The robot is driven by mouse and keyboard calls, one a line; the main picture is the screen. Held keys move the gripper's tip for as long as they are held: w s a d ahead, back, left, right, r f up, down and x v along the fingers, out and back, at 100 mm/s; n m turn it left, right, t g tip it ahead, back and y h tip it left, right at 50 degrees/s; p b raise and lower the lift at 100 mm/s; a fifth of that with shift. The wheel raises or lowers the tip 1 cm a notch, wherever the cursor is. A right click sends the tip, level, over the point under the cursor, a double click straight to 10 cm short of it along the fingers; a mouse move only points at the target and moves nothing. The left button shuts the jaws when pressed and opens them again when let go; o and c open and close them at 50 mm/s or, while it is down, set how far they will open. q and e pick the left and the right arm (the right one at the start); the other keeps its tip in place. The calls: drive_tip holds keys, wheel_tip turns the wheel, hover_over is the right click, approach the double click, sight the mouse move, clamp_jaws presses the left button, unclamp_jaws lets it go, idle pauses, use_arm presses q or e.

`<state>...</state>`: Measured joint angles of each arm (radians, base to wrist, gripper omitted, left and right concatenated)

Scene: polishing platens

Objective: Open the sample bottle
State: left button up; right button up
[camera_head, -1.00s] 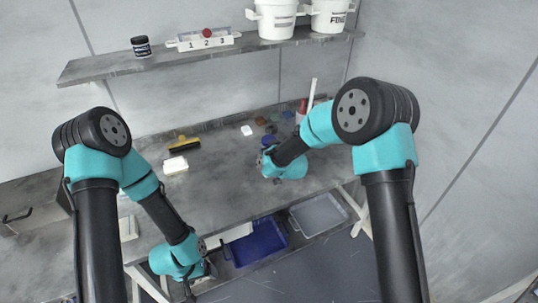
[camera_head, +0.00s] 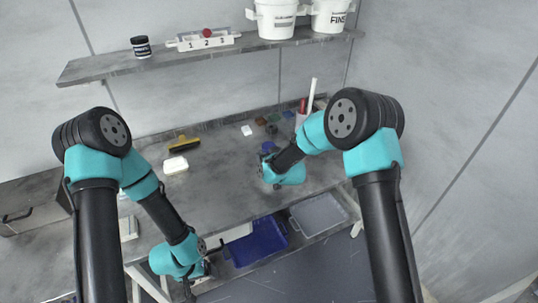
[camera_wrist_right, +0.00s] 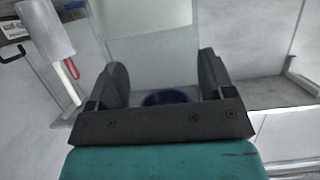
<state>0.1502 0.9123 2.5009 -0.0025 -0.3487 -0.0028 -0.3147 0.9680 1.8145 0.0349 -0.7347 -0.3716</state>
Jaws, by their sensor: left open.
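A small dark jar with a white label (camera_head: 141,47) stands upright on the shelf at the upper left; I cannot tell whether it is the sample bottle. My right gripper (camera_wrist_right: 162,85) is open in the right wrist view, its two dark fingers wide apart. A dark blue round thing (camera_wrist_right: 165,97) shows between the fingers, partly hidden by the gripper body; I cannot tell its distance. In the head view the right wrist is low over the bench, its fingers mostly hidden. My left gripper (camera_head: 192,287) is open at the bench's front edge, pointing down, with nothing seen in it.
The shelf (camera_head: 100,66) also holds a numbered rack (camera_head: 205,42) with a red ball and two white buckets (camera_head: 276,20). A yellow-black brush (camera_head: 183,145), a white block (camera_head: 174,165) and small coloured pieces lie on the bench (camera_head: 225,175). A blue bin (camera_head: 256,243) sits below.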

drive_tip(key=o, duration=0.3)
drive_tip(key=shift+r, duration=0.2)
drive_tip(key=v, duration=1.2)
idle(0.4)
